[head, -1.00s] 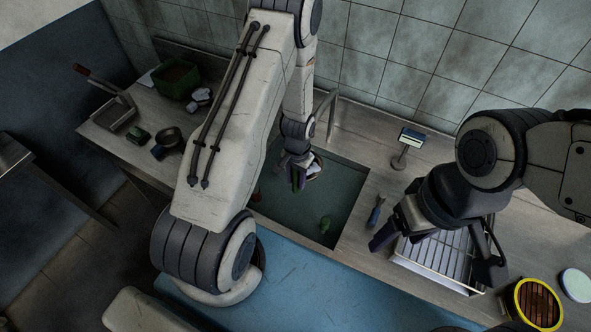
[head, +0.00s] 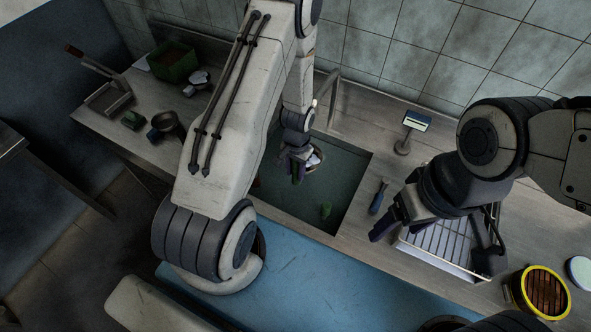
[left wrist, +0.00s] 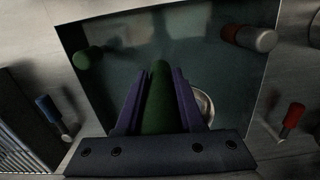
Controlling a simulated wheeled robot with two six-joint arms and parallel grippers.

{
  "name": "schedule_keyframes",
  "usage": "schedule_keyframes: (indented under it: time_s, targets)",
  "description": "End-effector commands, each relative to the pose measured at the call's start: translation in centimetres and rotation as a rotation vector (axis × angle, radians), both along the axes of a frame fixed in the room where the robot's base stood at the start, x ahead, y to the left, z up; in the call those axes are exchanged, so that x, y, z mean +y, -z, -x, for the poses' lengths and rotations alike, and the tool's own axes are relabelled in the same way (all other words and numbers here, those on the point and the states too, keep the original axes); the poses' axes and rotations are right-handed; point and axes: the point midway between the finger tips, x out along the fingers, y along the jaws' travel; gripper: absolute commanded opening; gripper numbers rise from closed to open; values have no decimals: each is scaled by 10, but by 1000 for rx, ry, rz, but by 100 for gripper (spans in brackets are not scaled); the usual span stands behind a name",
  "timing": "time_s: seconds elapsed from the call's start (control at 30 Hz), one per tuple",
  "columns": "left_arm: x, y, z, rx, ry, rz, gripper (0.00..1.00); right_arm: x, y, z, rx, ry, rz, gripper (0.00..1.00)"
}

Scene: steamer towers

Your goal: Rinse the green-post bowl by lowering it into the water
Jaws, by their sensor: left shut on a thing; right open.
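My left gripper (head: 297,168) is over the sink (head: 350,190) and shut on the green post (left wrist: 159,98), which stands between its purple fingers in the left wrist view. The bowl (head: 316,160) shows in part beside the gripper in the head view, and its pale rim (left wrist: 204,106) shows right of the fingers in the left wrist view. Most of the bowl is hidden by the gripper. I cannot tell whether it touches the water (left wrist: 130,50). My right gripper (head: 388,222) is open and empty near the wire rack.
A wire rack (head: 440,240) stands right of the sink, with a blue-handled tool (head: 379,197) and a small sign (head: 413,124) nearby. A green piece (head: 326,211) and a red-ended piece (left wrist: 248,37) are in the sink. A yellow-rimmed round thing (head: 541,291) stands front right.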

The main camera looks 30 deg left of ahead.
Motion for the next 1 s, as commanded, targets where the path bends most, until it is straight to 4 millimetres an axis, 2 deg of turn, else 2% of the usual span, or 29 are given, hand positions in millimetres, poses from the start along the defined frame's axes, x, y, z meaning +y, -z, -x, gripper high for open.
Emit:
schedule_keyframes:
  time_s: [0.03,1.0]
  targets:
    - [0,12,-1,-2,0,0,0,0,11,0,0,-1,0,75]
    - [0,125,-1,-2,0,0,0,0,107,0,1,10,0,75]
